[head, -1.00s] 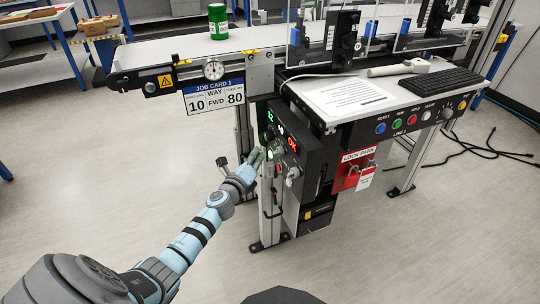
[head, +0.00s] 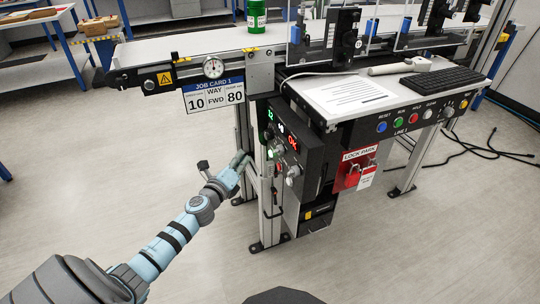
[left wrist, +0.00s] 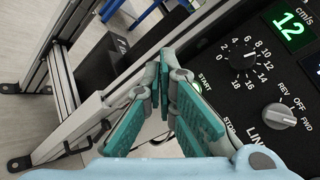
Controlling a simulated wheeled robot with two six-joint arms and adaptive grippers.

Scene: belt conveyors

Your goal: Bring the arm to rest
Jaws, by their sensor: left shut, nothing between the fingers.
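My right gripper is not in view.
A green can (head: 256,17) stands on the belt (head: 185,43). A job card (head: 213,95) reads 10, FWD, 80. A red lock station (head: 356,170) hangs at the right of the box. Conveyor legs (head: 243,150) stand close to my gripper. Open floor lies to the left.

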